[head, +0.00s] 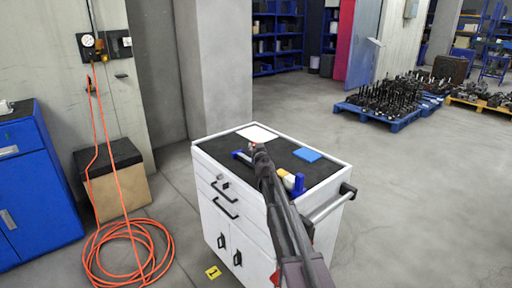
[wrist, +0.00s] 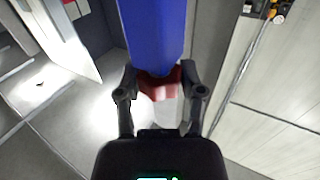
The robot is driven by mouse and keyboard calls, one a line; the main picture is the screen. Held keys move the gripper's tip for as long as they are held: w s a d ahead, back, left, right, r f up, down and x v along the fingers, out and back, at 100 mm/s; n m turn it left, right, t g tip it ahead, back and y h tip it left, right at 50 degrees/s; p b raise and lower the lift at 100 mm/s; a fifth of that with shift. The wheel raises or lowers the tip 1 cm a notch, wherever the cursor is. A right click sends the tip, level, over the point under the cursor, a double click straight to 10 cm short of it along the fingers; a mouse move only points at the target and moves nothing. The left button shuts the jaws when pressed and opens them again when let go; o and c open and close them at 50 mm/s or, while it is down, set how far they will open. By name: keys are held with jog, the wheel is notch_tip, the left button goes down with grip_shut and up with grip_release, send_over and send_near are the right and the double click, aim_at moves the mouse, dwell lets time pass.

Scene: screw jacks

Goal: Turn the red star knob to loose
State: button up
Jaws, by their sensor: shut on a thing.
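The red star knob (wrist: 160,84) shows in the wrist view at the near end of a blue screw-jack body (wrist: 153,35). My gripper (wrist: 160,80) has one finger on each side of the knob and is shut on it. The knob's lobes are partly hidden by the fingers. In the head view my gripper (head: 259,150) is over the cart top, with a small reddish spot at its tip. A blue part (head: 241,156) lies just left of it; most of the jack is hidden behind my arm.
The white tool cart (head: 205,162) has a dark top. On it are a white sheet (head: 258,133), a blue block (head: 307,155) and a blue-and-yellow item (head: 294,183) near my arm. An orange hose (head: 128,230) lies coiled on the floor at left.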

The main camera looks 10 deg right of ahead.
jog(key=shift+a+n+y, duration=0.1)
jog(key=shift+n+y, duration=0.6)
jog(key=shift+y, duration=0.4)
jog(key=o, duration=1.2)
jog(key=shift+s, duration=0.1)
jog(key=s, duration=0.4)
jog(key=s+d, duration=0.1)
jog(key=s, duration=0.6)
jog(key=shift+s+d, duration=0.35)
